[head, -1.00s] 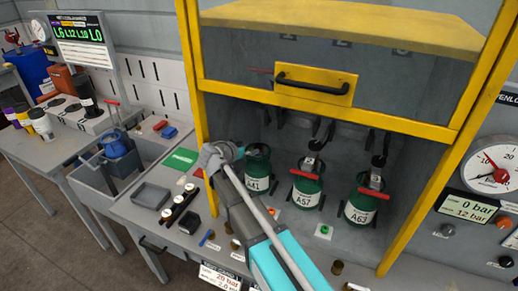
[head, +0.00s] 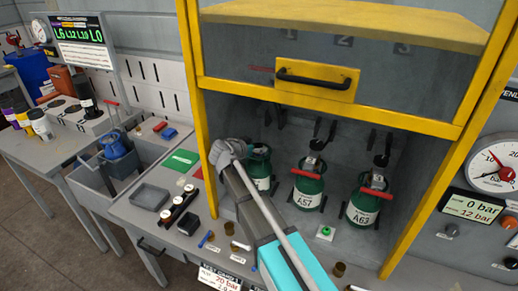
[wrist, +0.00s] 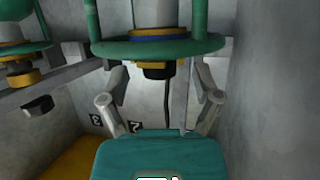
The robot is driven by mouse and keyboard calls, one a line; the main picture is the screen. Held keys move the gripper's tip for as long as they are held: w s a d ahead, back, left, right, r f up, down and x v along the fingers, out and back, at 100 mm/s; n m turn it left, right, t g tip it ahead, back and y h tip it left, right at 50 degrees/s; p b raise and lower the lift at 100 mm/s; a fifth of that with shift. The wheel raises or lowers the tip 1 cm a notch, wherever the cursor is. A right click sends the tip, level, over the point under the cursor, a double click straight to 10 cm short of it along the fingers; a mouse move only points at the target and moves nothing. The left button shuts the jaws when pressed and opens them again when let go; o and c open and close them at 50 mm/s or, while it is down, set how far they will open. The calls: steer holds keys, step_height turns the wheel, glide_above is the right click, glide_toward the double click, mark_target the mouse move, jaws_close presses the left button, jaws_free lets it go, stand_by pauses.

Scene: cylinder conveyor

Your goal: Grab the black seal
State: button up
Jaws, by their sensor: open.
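A small black piece (wrist: 158,71), which may be the black seal, sits against a brass part below a blue band, in line with a green collar (wrist: 155,46), in the wrist view. My gripper (wrist: 160,98) is open and empty, its two grey fingers spread to either side, with the black piece centred just beyond the fingertips. In the head view my gripper (head: 228,152) is beside the top of the left green cylinder (head: 260,168) and partly covers it. I cannot make out the seal in the head view.
Two more green cylinders, A57 (head: 307,190) and A63 (head: 363,208), stand to the right under red-handled fittings. The raised yellow-framed guard (head: 315,85) hangs above.

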stand_by(0.4)
steer(key=c, duration=0.8)
steer(key=shift+c, duration=0.2)
steer(key=shift+r, duration=0.25)
step_height(320, 180, up, 2)
steer(key=p, duration=0.2)
steer(key=shift+r+p, duration=0.1)
steer(key=shift+p, duration=0.3)
steer(key=s+r+p, duration=1)
steer(key=s, duration=0.4)
steer(key=shift+a+r, duration=0.15)
steer(key=shift+a, duration=0.15)
